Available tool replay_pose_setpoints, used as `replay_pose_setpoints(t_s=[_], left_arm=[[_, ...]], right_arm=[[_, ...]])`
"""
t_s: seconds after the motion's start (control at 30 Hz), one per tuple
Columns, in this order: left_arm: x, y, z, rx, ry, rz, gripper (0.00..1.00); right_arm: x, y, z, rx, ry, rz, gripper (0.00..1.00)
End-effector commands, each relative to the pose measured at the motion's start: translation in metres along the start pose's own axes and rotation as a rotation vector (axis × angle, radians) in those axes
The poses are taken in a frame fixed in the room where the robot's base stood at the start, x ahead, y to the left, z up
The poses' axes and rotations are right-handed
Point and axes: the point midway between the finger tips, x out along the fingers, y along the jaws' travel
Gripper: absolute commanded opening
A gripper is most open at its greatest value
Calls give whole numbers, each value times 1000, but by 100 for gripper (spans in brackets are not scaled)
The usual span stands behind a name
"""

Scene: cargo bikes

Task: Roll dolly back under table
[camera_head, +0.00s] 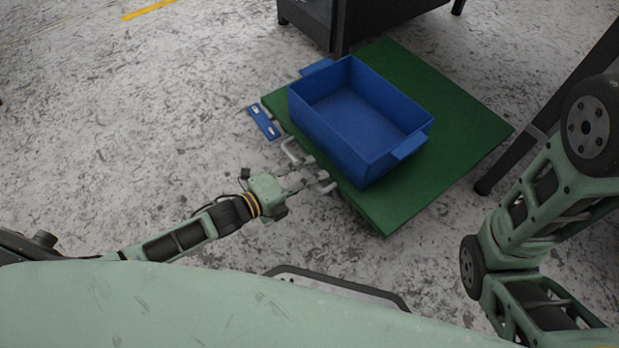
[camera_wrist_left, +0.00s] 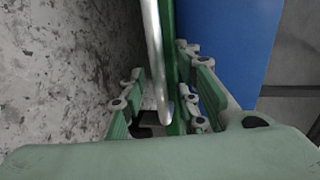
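The dolly is a flat green platform (camera_head: 455,125) low over the floor, with a blue open bin (camera_head: 350,125) on it; the bin looks empty. A pale metal handle (camera_head: 290,150) sticks out from the dolly's near left edge. My left gripper (camera_head: 318,180) is at this handle. In the left wrist view, the handle bar (camera_wrist_left: 157,65) runs between the parted fingers (camera_wrist_left: 160,100), with gaps showing beside it. The dolly's green edge and the bin's blue side show there too. My right arm enters at the right of the head view; its gripper is out of frame.
A dark cabinet-like structure (camera_head: 340,22) stands at the dolly's far edge. A dark slanted leg (camera_head: 505,158) stands near its right corner. A small blue plate (camera_head: 264,121) lies beside the dolly's left edge. The speckled floor to the left is clear.

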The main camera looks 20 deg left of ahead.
Motion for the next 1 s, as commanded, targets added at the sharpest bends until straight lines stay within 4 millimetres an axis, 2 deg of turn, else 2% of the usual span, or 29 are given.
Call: replay_pose_setpoints(t_s=[0.27, 0.6, 1.0], left_arm=[[1, 0, 0, -1, 0, 1, 29], [1, 0, 0, -1, 0, 1, 0], [1, 0, 0, -1, 0, 1, 0]], right_arm=[[0, 0, 0, 0, 0, -1, 45], [0, 0, 0, 0, 0, -1, 45], [0, 0, 0, 0, 0, -1, 45]])
